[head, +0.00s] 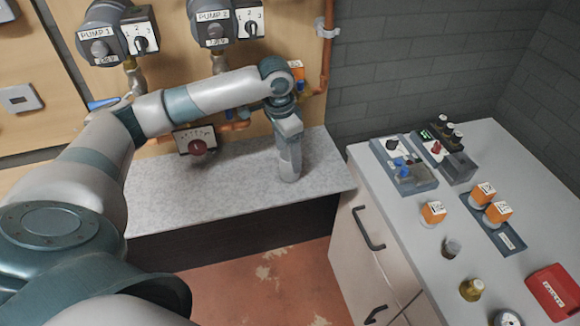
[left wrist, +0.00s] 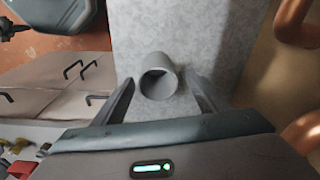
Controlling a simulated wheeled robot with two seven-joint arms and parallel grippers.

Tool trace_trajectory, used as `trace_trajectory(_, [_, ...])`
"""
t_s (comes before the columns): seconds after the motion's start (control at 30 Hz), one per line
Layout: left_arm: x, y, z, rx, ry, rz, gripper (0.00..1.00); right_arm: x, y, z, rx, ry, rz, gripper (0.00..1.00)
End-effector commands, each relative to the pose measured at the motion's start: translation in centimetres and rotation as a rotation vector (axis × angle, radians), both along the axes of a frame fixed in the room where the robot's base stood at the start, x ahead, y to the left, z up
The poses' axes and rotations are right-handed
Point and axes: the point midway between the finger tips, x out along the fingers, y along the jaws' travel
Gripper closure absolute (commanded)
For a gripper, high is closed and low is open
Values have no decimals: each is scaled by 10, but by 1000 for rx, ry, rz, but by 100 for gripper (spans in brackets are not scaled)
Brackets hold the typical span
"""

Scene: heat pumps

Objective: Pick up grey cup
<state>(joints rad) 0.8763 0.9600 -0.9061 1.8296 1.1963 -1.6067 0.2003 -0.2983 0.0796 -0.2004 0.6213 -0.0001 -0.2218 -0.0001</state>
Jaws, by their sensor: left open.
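The grey cup (head: 289,172) stands upright on the light speckled shelf (head: 230,178), near its right end. In the left wrist view the cup (left wrist: 157,64) shows its open round mouth and dark inside. My left gripper (head: 289,142) points down over the cup in the head view. In the left wrist view its two open fingers (left wrist: 159,82) lie on either side of the cup, with a gap visible at each side. Where the fingers and cup meet in the head view is hard to make out. My right gripper is not in view.
Behind the shelf is a wooden panel with pumps, copper pipes and a gauge box (head: 195,140). A white cabinet (head: 440,215) at the right carries switch boxes, orange blocks (head: 497,212), small fittings and a red case (head: 553,292). The shelf left of the cup is mostly clear.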

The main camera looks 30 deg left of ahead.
Motion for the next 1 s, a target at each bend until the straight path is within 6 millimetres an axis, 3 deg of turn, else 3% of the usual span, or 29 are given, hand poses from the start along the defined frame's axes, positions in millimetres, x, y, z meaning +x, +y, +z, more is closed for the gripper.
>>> trace_trajectory(0.23, [1, -2, -7, -1, 2, 0, 34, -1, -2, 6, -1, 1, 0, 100])
trace_trajectory(0.6, [5, -8, -48, -1, 0, -1, 34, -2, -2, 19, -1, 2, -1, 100])
trace_trajectory(1.0, [5, -8, -51, 0, 0, -1, 34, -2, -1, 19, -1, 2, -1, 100])
